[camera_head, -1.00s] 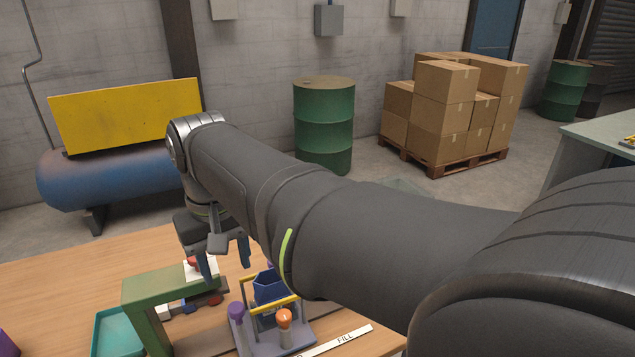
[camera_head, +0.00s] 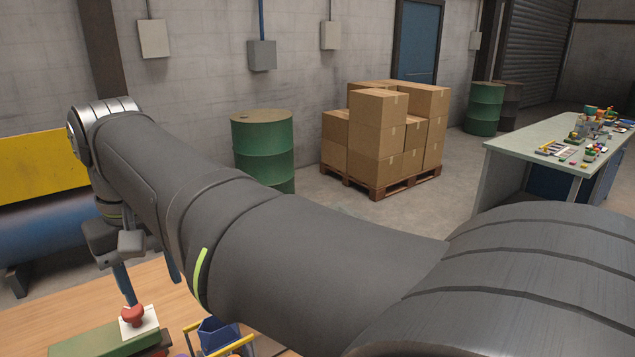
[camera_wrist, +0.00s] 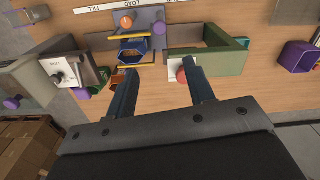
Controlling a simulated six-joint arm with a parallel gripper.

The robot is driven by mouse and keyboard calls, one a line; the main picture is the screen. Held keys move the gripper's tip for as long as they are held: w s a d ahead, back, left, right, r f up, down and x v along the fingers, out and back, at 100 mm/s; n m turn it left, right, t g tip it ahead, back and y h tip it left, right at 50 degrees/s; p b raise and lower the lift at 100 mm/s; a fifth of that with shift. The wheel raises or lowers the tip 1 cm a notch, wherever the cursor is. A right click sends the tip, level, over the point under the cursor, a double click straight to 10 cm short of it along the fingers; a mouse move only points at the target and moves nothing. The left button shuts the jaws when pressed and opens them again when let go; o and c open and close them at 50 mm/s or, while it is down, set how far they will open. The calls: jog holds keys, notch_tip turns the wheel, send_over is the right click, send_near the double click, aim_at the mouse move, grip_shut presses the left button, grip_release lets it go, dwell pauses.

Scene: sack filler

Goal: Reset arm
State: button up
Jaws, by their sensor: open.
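My gripper (camera_head: 148,281) hangs at the left in the head view, above the wooden table (camera_head: 178,296). In the wrist view my gripper (camera_wrist: 160,83) has its two fingers spread apart with nothing between them. A red button (camera_head: 133,315) on a white plate sits on a green stand (camera_head: 105,344), close to one finger in the head view. The red button also shows in the wrist view (camera_wrist: 181,76), just beside the right finger; I cannot tell whether they touch. A blue hopper (camera_head: 217,336) with yellow bars is partly hidden by my arm.
In the wrist view, a purple bin (camera_wrist: 297,57) stands at the right and a white panel with a dark knob (camera_wrist: 60,76) at the left. A green drum (camera_head: 263,150), stacked boxes (camera_head: 378,125) and a second workbench (camera_head: 520,146) stand beyond the table.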

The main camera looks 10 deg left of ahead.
aim_at(178, 355)
notch_tip(178, 355, down, 17)
jog(key=shift+f, duration=0.2)
dwell(0.4)
dwell(1.7)
